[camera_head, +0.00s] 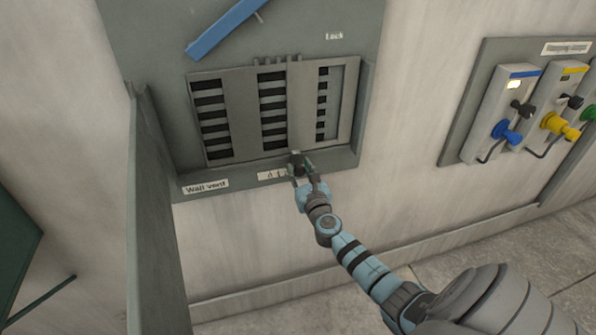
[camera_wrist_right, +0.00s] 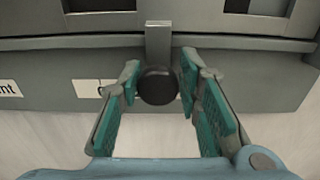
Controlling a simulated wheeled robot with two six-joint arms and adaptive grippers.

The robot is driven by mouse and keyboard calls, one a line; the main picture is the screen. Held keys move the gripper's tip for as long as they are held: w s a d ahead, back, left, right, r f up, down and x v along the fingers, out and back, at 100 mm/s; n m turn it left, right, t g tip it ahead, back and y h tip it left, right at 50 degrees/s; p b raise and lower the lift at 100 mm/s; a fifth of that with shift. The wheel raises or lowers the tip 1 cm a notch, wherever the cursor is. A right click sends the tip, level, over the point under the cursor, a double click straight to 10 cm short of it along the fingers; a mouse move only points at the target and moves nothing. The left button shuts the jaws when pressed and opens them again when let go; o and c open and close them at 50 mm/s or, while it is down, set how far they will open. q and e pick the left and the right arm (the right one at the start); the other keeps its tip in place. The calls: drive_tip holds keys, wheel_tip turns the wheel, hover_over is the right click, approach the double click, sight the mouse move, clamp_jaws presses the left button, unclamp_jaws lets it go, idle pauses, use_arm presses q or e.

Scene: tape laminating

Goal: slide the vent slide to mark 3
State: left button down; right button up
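The wall vent (camera_head: 237,112) is a grey louvred panel in a frame, with dark slots between plain bars. Its slide (camera_wrist_right: 158,40) shows as a short grey tab at the vent's lower edge, ending in a round dark knob (camera_wrist_right: 158,86). My right gripper (camera_head: 302,168) is at this lower edge. In the right wrist view its teal-padded fingers (camera_wrist_right: 160,82) stand apart on either side of the knob, with a gap visible on each side. A pale mark label (camera_head: 271,176) below the slide is partly hidden by the gripper, so I cannot read which mark the slide is at. My left gripper is out of view.
A blue bar (camera_head: 226,28) crosses the panel above the vent, near a "Lock" label (camera_head: 334,36). An open grey door (camera_head: 158,215) sticks out at left. A panel with blue and yellow plugs (camera_head: 556,124) is on the right. The wall below the vent is bare.

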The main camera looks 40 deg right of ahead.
drive_tip(key=shift+o, duration=1.2)
drive_tip(key=shift+s+d, duration=0.1)
drive_tip(key=shift+d, duration=0.1)
drive_tip(key=v, duration=1.2)
drive_tip(key=shift+f, duration=0.1)
